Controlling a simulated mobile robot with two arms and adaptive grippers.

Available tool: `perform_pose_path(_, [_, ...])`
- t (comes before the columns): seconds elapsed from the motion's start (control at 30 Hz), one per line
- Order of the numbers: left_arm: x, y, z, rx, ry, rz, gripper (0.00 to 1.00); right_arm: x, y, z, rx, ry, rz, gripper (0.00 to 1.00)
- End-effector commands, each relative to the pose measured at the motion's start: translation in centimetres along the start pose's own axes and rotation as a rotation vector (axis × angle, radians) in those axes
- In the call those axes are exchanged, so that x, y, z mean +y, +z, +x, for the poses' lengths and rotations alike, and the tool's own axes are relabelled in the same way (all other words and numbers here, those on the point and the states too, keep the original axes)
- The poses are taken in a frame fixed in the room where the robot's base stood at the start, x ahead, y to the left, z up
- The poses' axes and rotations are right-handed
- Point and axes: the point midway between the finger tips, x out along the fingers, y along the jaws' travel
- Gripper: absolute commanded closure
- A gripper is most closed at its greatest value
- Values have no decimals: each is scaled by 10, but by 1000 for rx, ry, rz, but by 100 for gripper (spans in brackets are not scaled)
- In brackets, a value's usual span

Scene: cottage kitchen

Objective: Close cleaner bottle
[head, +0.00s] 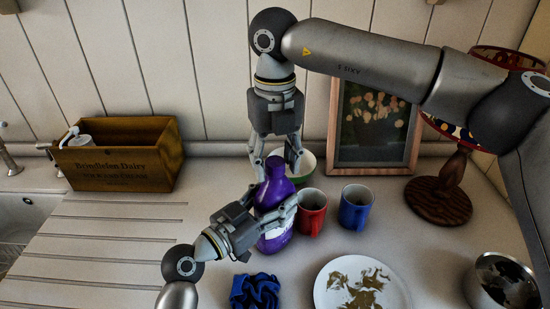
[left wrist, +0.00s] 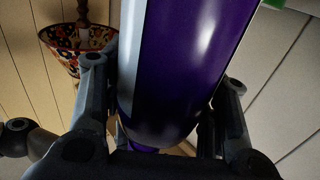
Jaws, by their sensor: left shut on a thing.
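The cleaner bottle (head: 272,192) is purple with a pale label low on its side and stands upright on the counter. My left gripper (head: 270,207) is shut around its body from the left. In the left wrist view the purple bottle (left wrist: 190,60) fills the space between the fingers. My right gripper (head: 277,167) points down from above, with its fingers apart on either side of the bottle's top. Contact with the top cannot be made out. A separate cap cannot be made out.
Close to the bottle are a green-rimmed bowl (head: 305,166), a red mug (head: 311,212) and a blue mug (head: 355,207). A blue cloth (head: 255,291) and a plate (head: 322,291) lie in front. A wooden box (head: 120,160) stands left; the ridged drainer between is clear.

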Motion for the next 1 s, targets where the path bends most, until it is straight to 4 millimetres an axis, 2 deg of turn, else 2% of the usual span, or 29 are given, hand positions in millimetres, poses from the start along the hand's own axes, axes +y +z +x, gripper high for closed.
perform_pose_path(0.33, [0,0,0,-1,0,-1,100,0,0,-1,0,0,-1,43])
perform_pose_path(0.47, [0,0,0,-1,0,-1,100,0,0,-11,-2,0,0,43])
perform_pose_path(0.8, [0,0,0,-1,0,-1,100,0,1,-80,-3,0,1,43])
perform_pose_path(1.0, [0,0,0,-1,0,-1,100,0,1,-110,-1,1,0,43])
